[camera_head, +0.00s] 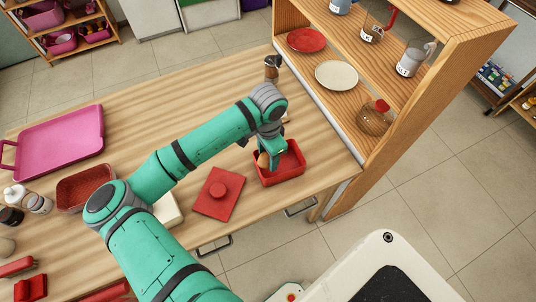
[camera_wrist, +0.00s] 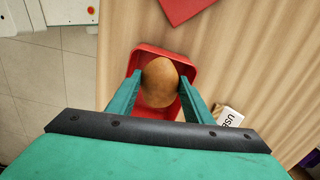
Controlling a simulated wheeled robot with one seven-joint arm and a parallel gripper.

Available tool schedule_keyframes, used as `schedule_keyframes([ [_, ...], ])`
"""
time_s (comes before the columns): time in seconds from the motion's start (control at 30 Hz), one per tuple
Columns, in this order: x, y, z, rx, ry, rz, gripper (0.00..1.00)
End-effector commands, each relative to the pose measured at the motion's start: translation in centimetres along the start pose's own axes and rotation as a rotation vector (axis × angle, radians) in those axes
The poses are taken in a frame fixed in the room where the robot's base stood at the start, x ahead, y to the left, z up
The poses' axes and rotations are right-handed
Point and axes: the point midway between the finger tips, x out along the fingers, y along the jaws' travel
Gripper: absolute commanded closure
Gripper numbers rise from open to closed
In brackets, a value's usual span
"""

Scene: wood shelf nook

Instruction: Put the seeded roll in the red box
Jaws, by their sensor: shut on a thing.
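The seeded roll (camera_wrist: 159,82) is a brown oval between the two fingers of my gripper (camera_wrist: 158,98) in the wrist view. In the head view the roll (camera_head: 263,160) shows small at my gripper (camera_head: 270,157), over the left part of the red box (camera_head: 292,176). My gripper is shut on the roll. The red box, an open tray-like box, also shows beneath the roll in the wrist view (camera_wrist: 150,52). I cannot tell whether the roll touches the box's floor. The fingers and roll hide part of the box.
A wooden shelf (camera_head: 345,102) with plates and jars stands at the right. A pink tray (camera_head: 62,146) and a red basket (camera_head: 84,187) are at the left. The table behind my arm is mostly clear.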

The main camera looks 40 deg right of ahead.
Motion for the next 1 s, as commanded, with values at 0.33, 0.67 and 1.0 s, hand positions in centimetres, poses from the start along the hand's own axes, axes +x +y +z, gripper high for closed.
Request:
schedule_keyframes([
  [0.33, 0.8, 0.0, 0.1, -0.001, -0.001, -0.001, 0.76],
  [0.67, 0.8, 0.0, 0.1, -0.001, -0.001, -0.001, 0.35],
  [1.0, -1.5, 0.0, 0.0, 0.001, 0.000, -0.002, 0.35],
])
